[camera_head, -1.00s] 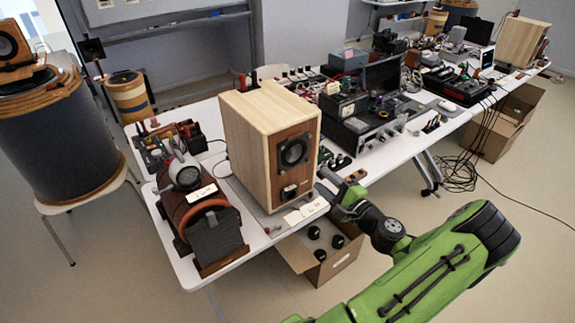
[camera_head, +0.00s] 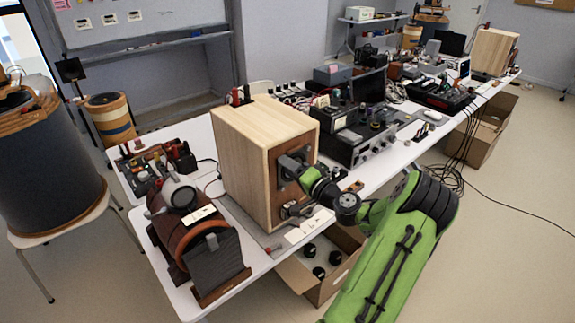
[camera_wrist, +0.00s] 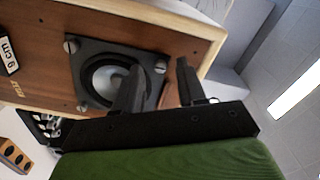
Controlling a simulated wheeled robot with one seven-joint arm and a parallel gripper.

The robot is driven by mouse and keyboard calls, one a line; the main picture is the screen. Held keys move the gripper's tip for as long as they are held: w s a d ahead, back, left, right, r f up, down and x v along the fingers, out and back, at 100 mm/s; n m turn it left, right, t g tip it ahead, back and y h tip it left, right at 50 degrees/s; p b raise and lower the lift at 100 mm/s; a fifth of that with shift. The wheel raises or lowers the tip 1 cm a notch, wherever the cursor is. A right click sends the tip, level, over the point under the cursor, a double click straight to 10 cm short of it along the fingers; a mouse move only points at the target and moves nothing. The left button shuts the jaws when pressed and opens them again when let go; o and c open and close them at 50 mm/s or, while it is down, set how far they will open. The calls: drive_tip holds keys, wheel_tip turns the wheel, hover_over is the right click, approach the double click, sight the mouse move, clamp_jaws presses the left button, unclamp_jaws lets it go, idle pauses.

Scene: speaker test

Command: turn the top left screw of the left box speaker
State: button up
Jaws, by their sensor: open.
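The left box speaker (camera_head: 244,150) is a pale wooden box with a brown front, standing on the white table. In the wrist view, its front (camera_wrist: 45,70) carries a dark square plate around a grey cone. Screws show at the plate's corners: one (camera_wrist: 71,46), another (camera_wrist: 83,107), and a third screw (camera_wrist: 160,66) that appears between my fingertips. I cannot tell whether they touch it. My gripper (camera_wrist: 159,65) is open and empty close to the front. In the head view my gripper (camera_head: 284,171) covers most of the cone.
An open cardboard box (camera_head: 318,285) with dark round items is below the table edge (camera_head: 262,262). Another wooden speaker (camera_head: 490,52) stands far right.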

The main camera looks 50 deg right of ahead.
drive_tip(key=shift+w+d, duration=0.1)
drive_tip(key=shift+w, duration=0.55)
clamp_jaws()
drive_tip(key=shift+m+p, duration=0.3)
drive_tip(key=shift+m, duration=0.1)
drive_tip(key=shift+s+m+p, duration=0.1)
drive_tip(key=shift+m+p, duration=5.7)
drive_tip(key=shift+m, duration=3)
